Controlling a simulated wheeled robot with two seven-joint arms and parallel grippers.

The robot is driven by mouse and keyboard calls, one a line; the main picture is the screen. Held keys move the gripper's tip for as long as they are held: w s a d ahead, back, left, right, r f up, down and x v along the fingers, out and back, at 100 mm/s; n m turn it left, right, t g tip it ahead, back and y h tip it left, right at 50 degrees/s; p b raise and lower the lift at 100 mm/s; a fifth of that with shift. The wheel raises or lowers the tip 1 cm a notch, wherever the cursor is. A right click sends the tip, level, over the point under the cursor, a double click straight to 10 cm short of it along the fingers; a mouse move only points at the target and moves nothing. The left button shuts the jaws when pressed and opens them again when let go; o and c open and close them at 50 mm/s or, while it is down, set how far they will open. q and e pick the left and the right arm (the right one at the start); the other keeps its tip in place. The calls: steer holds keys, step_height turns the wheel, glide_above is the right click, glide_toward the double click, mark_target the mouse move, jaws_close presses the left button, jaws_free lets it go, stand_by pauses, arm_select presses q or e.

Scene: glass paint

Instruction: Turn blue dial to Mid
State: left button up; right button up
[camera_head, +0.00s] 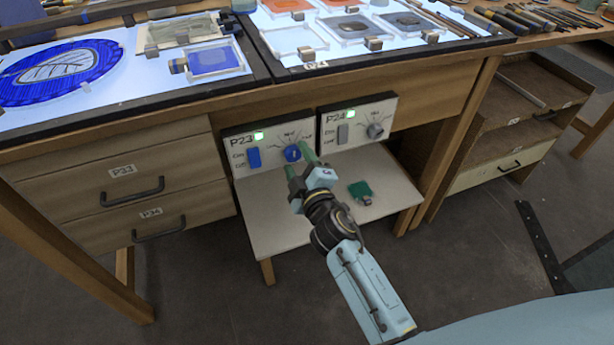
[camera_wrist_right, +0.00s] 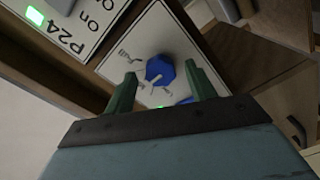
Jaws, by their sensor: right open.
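The blue dial (camera_head: 292,153) is on the right side of the white P23 panel (camera_head: 236,146), with small labels around it that are too small to read surely. My right gripper (camera_head: 299,166) is open, its two green fingers pointing at the panel on either side of the dial. In the right wrist view the blue dial (camera_wrist_right: 160,69) lies between and beyond the fingertips (camera_wrist_right: 162,88), with gaps on both sides. I cannot tell surely which label the dial points to. My left gripper is not in view.
A blue switch (camera_head: 254,157) is left of the dial, below a lit green display. The P24 panel (camera_head: 357,119), with a grey switch and grey dial, stands close on the right. A shelf (camera_head: 270,213) below holds a green object (camera_head: 360,191). Drawers (camera_head: 120,180) are at left.

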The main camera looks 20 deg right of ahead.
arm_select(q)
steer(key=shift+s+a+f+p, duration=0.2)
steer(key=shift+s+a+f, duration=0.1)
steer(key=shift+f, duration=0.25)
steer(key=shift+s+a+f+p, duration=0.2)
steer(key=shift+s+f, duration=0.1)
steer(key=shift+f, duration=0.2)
arm_select(e)
steer(key=s, duration=1.3)
steer(key=shift+d, duration=0.25)
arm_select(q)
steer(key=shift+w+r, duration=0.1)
